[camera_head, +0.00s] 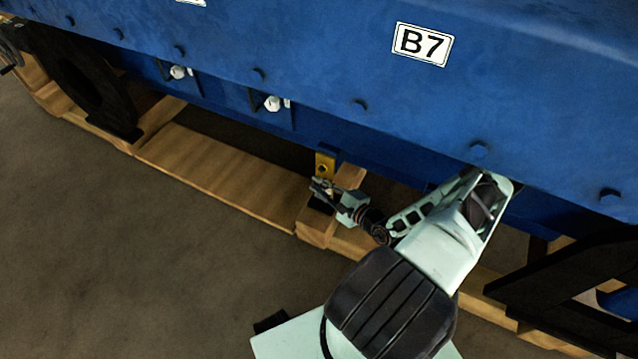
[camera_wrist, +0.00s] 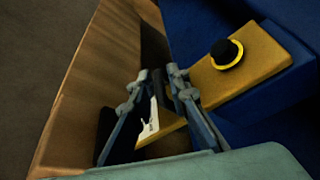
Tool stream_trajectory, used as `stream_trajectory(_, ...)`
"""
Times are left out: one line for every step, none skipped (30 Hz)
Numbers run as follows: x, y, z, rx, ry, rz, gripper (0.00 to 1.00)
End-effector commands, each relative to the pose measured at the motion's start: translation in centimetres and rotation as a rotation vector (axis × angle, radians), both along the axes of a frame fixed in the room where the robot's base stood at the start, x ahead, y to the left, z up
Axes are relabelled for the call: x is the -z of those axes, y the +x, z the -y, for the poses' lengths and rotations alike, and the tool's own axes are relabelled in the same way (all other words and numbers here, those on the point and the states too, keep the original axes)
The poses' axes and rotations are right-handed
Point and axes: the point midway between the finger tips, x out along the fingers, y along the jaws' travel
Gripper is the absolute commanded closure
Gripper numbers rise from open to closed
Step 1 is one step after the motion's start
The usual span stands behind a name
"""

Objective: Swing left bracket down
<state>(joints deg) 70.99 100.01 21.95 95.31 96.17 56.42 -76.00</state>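A small yellow bracket (camera_head: 325,163) hangs under the lower edge of the blue engine in the head view. In the wrist view a yellow plate (camera_wrist: 250,66) with a black bolt head and bright yellow ring fills the upper right. A second yellow part (camera_wrist: 168,128) with a white label lies behind and between my fingers; I cannot tell how it joins the plate. My gripper (camera_head: 322,190) is just below the bracket in the head view. In the wrist view my gripper (camera_wrist: 162,74) has its fingertips a little apart, with something dark between them. Contact is unclear.
The blue engine (camera_head: 300,60) with a B7 label overhangs the work spot. Wooden beams (camera_head: 215,170) lie under it, one close beside my gripper. A black frame (camera_head: 570,290) stands at the lower right. Bare floor (camera_head: 120,260) is free at the left.

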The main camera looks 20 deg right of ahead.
Motion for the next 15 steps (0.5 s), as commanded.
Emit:
stream_trajectory(0.01,0.00,-0.03,0.000,0.000,0.000,0.84)
stream_trajectory(0.01,0.00,-0.03,0.000,0.000,0.000,0.84)
stream_trajectory(0.00,0.00,-0.02,0.000,0.000,0.000,0.84)
stream_trajectory(0.00,0.00,-0.02,0.000,0.000,0.000,0.84)
stream_trajectory(0.00,0.00,-0.02,0.000,0.000,0.000,0.84)
stream_trajectory(0.00,0.00,-0.02,0.000,0.000,0.000,0.86)
stream_trajectory(0.00,0.00,-0.02,0.000,0.000,0.000,0.90)
stream_trajectory(0.00,0.00,-0.02,0.000,0.000,0.000,0.93)
stream_trajectory(0.00,0.00,-0.02,0.000,0.001,0.000,0.97)
stream_trajectory(0.00,0.00,-0.02,0.000,0.001,0.000,1.00)
stream_trajectory(-0.01,0.01,-0.02,0.000,0.000,0.000,1.00)
stream_trajectory(-0.01,0.01,-0.02,0.000,0.001,0.000,1.00)
stream_trajectory(-0.01,0.01,-0.02,0.000,0.000,0.000,1.00)
stream_trajectory(-0.01,0.01,-0.02,0.000,0.001,0.000,1.00)
stream_trajectory(-0.01,0.01,-0.02,0.000,0.000,0.000,1.00)
